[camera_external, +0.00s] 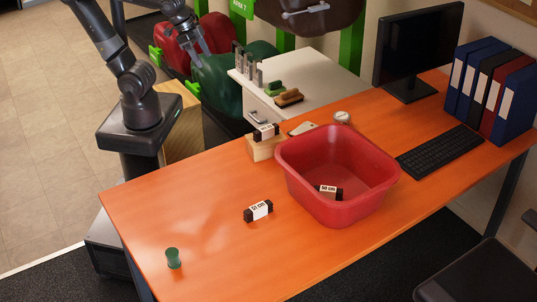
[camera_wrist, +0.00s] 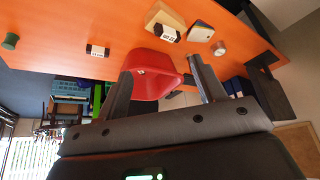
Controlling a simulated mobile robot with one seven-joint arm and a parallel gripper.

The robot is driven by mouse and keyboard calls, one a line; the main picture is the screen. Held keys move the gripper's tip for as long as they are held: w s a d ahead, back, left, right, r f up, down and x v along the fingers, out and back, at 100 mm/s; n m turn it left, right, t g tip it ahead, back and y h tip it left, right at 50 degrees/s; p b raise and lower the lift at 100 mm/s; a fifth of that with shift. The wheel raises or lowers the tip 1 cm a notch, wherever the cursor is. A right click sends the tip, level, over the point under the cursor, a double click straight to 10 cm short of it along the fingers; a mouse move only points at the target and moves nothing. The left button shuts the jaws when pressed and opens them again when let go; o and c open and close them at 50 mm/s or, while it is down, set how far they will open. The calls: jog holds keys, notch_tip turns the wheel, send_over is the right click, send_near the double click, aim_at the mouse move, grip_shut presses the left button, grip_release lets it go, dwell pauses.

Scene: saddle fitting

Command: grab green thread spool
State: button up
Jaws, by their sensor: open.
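The green thread spool (camera_external: 173,258) stands upright on the orange desk (camera_external: 215,255) near its front left corner, with clear desk around it. In the wrist view the spool (camera_wrist: 10,41) shows at the far left edge, small and apart from my fingers. My gripper (camera_external: 203,60) is raised beyond the desk's far side, well away from the spool. In the wrist view my gripper (camera_wrist: 165,85) has its two fingers spread wide with nothing held between them.
A red basin (camera_external: 340,212) holds a labelled dark block (camera_external: 328,192). Another labelled block (camera_external: 258,211) lies between the spool and basin. A wooden block (camera_external: 262,149), monitor (camera_external: 417,45), keyboard (camera_external: 440,151) and binders (camera_external: 490,85) stand farther right. The desk's left end is mostly clear.

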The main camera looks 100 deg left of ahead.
jog(key=w+d+m+g, duration=0.1)
jog(key=w+d+m, duration=0.1)
jog(key=w+d, duration=0.9)
jog(key=w+d+f+m+g, duration=0.1)
jog(key=w+d+f, duration=0.1)
jog(key=d, duration=0.6)
jog(key=w+d+f+g, duration=0.1)
jog(key=w+d+f, duration=0.15)
jog(key=d, duration=0.65)
jog(key=m+g, duration=0.2)
send_over(167, 258)
jog(key=w, duration=0.1)
jog(key=f, duration=1.9)
jog(key=shift+a+f, duration=0.25)
jog(key=shift+f, duration=0.1)
notch_tip(167, 258, down, 5)
jog(key=shift+s+f, duration=0.1)
jog(key=shift+f, duration=0.05)
jog(key=shift+s+d+f, duration=0.15)
jog(key=shift+s+f, duration=0.05)
jog(key=shift+f, duration=1.2)
jog(key=shift+s+d+f, duration=0.15)
jog(key=shift+f, duration=1.2)
jog(key=shift+c, duration=0.3)
jog(key=c, duration=1)
